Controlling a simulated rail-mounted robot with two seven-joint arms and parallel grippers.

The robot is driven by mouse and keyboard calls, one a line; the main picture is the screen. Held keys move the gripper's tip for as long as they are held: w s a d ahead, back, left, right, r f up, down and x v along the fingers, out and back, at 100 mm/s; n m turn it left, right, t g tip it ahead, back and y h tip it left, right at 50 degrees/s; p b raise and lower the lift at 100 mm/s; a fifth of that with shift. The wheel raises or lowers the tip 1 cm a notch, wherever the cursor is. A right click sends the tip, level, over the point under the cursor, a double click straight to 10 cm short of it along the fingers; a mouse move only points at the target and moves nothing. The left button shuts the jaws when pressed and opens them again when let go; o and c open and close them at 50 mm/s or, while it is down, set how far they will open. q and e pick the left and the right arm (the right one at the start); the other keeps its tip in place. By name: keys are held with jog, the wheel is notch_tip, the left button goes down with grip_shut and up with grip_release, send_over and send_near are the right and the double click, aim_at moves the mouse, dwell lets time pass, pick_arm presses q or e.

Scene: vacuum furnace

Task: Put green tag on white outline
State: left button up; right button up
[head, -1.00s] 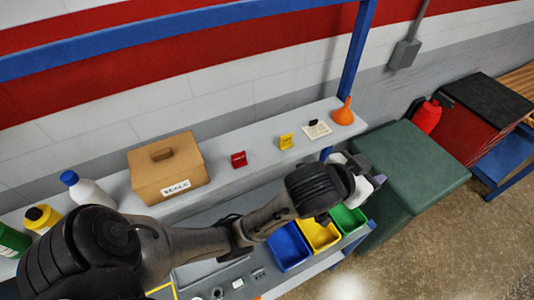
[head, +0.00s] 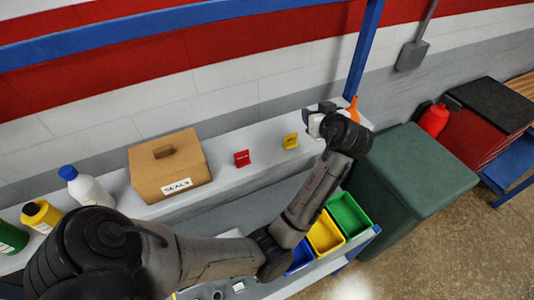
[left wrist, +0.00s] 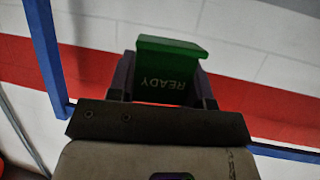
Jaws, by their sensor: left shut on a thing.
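The green tag (left wrist: 170,72), marked READY and upside down in the left wrist view, is between the fingers of my left gripper (left wrist: 165,88). The gripper is shut on it. In the head view my left gripper (head: 316,120) is over the right end of the grey shelf, in front of the orange funnel (head: 352,110). The tag cannot be made out there. A yellow tag (head: 290,141) and a red tag (head: 241,158) stand on the shelf to the left of the gripper. I cannot make out the white outline. My right gripper is not in view.
A brown SEALS box (head: 168,170) and several bottles, one white (head: 88,187), stand on the shelf's left part. Blue, yellow (head: 325,236) and green (head: 349,213) bins sit below. A blue post (head: 362,50) rises behind the gripper. A green cabinet (head: 415,175) stands to the right.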

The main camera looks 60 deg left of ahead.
pick_arm(q)
jog(key=shift+s+a+r+n+g, duration=0.1)
jog(key=shift+s+a+n+g, duration=0.05)
jog(key=shift+s+n+g, duration=0.45)
jog(key=shift+s+a+r+n+g, duration=0.1)
jog(key=shift+s+a+n+g, duration=0.05)
jog(key=shift+s+n+g, duration=0.4)
jog(key=shift+w, duration=0.1)
jog(key=s+a+f+p, duration=0.1)
jog(key=s+f, duration=0.1)
jog(key=s, duration=0.1)
jog(key=s+a+f+p, duration=0.2)
jog(key=s, duration=0.1)
jog(key=s+a+f+p, duration=0.1)
jog(key=s+a+f, duration=0.1)
jog(key=s, duration=0.1)
jog(key=shift+a+f+p, duration=0.1)
jog(key=shift+a+p, duration=0.1)
jog(key=shift+p, duration=0.2)
jog(key=shift+s+a+f, duration=0.2)
jog(key=shift+s+f, duration=0.2)
jog(key=shift+s, duration=0.05)
jog(key=shift+s+f+p, duration=0.1)
jog(key=shift+f+p, duration=0.8)
jog(key=shift+f, duration=0.95)
